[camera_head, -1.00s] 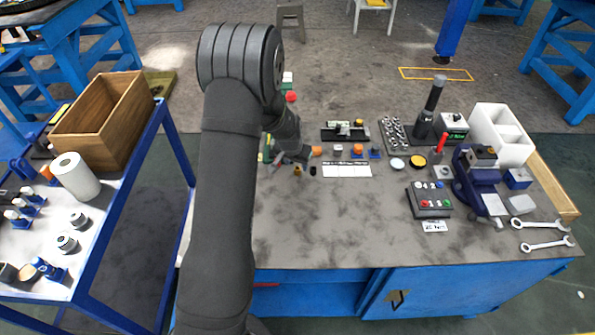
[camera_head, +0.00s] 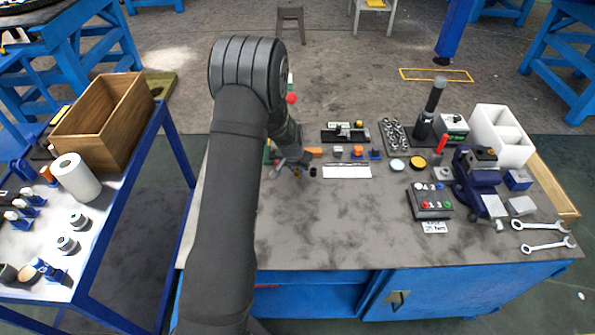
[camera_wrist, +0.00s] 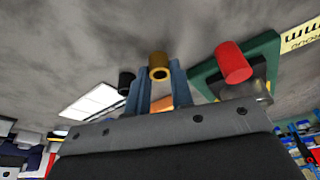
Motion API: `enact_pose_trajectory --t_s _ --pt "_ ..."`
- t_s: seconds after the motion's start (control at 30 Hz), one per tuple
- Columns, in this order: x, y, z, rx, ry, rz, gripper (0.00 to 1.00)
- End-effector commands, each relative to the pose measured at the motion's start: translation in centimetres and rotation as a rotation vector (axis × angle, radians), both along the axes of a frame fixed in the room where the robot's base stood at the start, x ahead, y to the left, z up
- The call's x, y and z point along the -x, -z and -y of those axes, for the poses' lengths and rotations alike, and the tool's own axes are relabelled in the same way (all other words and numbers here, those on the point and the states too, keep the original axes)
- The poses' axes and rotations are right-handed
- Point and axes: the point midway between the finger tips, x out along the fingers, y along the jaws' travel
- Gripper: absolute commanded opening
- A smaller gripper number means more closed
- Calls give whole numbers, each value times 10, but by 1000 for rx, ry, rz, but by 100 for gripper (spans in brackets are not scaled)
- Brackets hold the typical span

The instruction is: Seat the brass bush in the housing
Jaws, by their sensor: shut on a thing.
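The brass bush (camera_wrist: 158,66), a short hollow cylinder with a dark bore, sits between the two blue-grey fingertips of my gripper (camera_wrist: 160,78) in the wrist view. The gripper is shut on it. In the head view my gripper is low over the back left of the bench, mostly hidden by my arm, and the bush shows as a small brownish spot (camera_head: 299,172). A grey block with a dark round top (camera_head: 484,153) sits in the blue vise (camera_head: 475,180) at the bench's right. It may be the housing, but I cannot tell for sure.
A black cylinder (camera_wrist: 126,82) stands left of the bush, and a red cylinder (camera_wrist: 233,62) by a green frame (camera_wrist: 207,80) to its right. A white strip (camera_head: 347,171) lies right of my gripper. The bench's middle front is clear.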

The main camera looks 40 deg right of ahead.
Motion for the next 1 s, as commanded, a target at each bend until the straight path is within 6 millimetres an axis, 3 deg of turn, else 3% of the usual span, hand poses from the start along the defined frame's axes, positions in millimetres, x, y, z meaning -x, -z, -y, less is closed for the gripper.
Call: enact_pose_trajectory --t_s 0.27,0.47,0.8,1.0 --pt "0 -12 0 2 1 1 0" --pt "0 -44 1 4 0 2 0" --pt "78 -87 5 1 5 0 0" --pt "106 -104 7 0 3 -1 0"
